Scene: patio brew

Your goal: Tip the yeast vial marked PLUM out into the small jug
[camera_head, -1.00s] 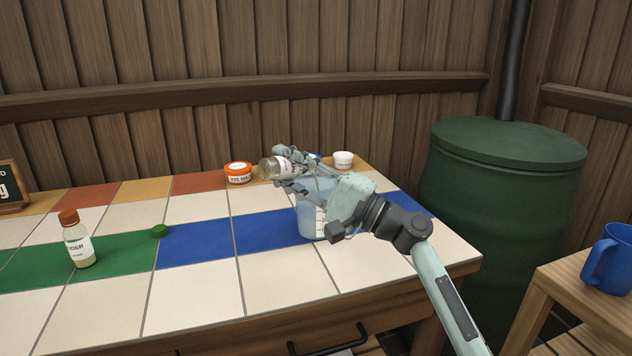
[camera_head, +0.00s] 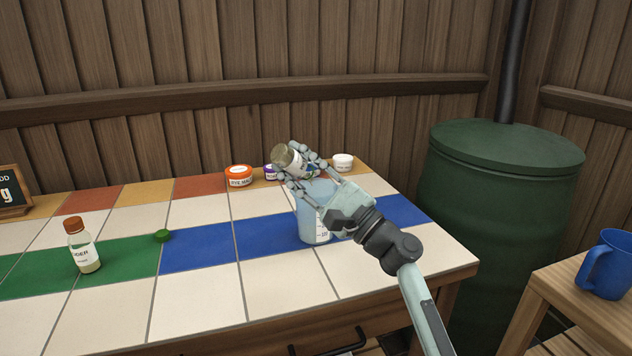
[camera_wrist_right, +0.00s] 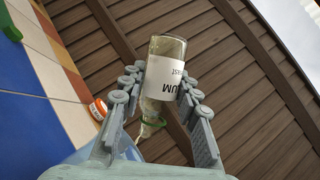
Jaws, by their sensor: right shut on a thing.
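My right gripper (camera_head: 304,166) is shut on a clear glass vial (camera_head: 284,156) above the small jug (camera_head: 311,222). In the right wrist view the vial (camera_wrist_right: 164,90) has a white label whose visible letters include "UM", with a green ring at its neck. It is steeply tilted, base up and neck down toward the jug. No cap shows on it. The jug is translucent blue with a white scale and stands upright on the tiles. A green cap (camera_head: 163,236) lies on the table. My left gripper is not in view.
Another vial (camera_head: 80,248) with an orange-brown cap stands at left. The front tiles are clear. A blue mug (camera_head: 608,264) stands on a side stand at right.

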